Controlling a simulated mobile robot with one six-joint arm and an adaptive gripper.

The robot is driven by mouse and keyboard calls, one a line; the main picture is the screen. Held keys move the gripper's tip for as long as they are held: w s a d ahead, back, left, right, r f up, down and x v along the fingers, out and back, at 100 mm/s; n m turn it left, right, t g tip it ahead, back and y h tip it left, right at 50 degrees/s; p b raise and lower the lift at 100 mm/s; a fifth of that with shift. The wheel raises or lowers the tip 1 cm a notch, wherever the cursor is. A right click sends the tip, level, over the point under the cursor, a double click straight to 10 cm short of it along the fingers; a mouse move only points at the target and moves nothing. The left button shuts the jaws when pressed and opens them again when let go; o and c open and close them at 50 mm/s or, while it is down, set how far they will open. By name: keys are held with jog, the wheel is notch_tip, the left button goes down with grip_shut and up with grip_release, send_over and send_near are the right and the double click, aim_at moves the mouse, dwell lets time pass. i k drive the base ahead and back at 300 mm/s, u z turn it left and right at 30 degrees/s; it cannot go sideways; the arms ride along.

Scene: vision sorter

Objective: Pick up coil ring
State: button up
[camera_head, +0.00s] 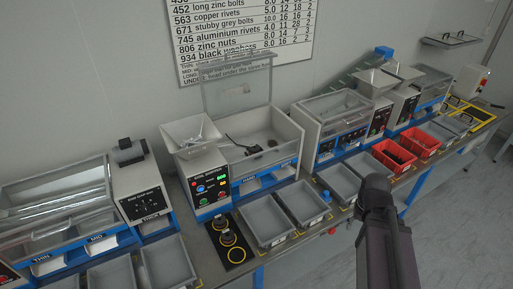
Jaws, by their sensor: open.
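I cannot tell for certain which thing is the coil ring. Small dark parts (254,149) lie inside the open-lidded sorter's grey bin (282,128), with another small dark thing (272,142) beside them. In front of the sorter, a black plate (216,238) with yellow rings carries two small dark upright pieces, one farther (220,221) and one nearer (228,239). The nearest yellow ring (236,255) on the plate is empty. My dark arm rises at the lower right, to the right of the plate; its gripper fingers are not in view.
Grey trays (264,222) line the bench front right of the plate, and more grey trays (164,262) stand at left. Red bins (393,157) stand farther right. The raised clear lid (237,90) stands above the open sorter. A hopper (190,134) stands left of it.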

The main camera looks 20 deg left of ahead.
aim_at(253, 149)
jog(key=u, duration=0.15)
jog(key=i, duration=0.95)
jog(key=u, duration=0.55)
